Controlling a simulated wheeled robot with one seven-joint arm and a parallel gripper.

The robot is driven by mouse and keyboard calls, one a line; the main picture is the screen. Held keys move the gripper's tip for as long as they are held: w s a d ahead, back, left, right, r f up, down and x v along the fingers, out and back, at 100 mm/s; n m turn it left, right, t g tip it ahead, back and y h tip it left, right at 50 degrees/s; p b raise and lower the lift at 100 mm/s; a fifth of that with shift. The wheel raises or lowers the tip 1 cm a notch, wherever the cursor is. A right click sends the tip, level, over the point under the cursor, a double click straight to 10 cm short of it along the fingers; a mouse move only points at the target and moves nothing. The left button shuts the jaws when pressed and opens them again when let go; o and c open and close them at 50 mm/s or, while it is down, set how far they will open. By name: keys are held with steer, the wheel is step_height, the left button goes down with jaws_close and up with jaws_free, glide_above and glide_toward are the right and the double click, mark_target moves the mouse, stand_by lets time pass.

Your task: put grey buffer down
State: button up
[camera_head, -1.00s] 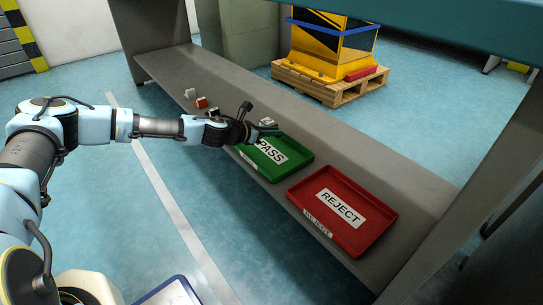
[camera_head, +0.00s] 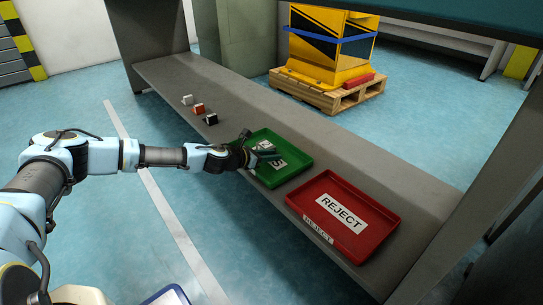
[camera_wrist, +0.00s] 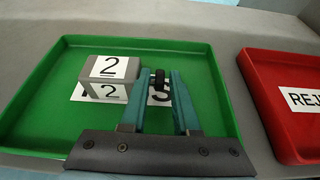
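The grey buffer (camera_wrist: 108,78) is a block with white labels reading 2 on its top and front, and it shows over the green PASS tray (camera_wrist: 215,85) in the wrist view. My gripper (camera_wrist: 163,78) is at its right side. A small black piece of the buffer seems to sit between the two teal fingertips, which look closed on it. In the head view my gripper (camera_head: 258,153) is low over the green tray (camera_head: 300,165). I cannot tell whether the buffer's underside touches the tray floor.
The red REJECT tray (camera_head: 375,225) stands right of the green tray on the grey shelf (camera_head: 240,100). Small white (camera_head: 187,99), red (camera_head: 198,108) and black (camera_head: 210,118) pieces stand in a row at the left. The shelf behind the trays is clear.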

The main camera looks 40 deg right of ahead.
steer(key=shift+o, duration=0.9)
steer(key=p+v, duration=0.3)
steer(key=v, duration=0.9)
steer(key=a+r+m+g+y, duration=0.15)
steer(key=a+m+y, duration=0.95)
steer(key=a, duration=1.2)
steer(key=s+a+r+m+t+y, duration=0.2)
steer(key=a+r+m, duration=0.5)
steer(key=a+r, duration=1.3)
steer(key=s+a+t, duration=0.1)
steer(key=a+t, duration=0.1)
steer(key=a, duration=0.2)
steer(key=shift+r, duration=0.4)
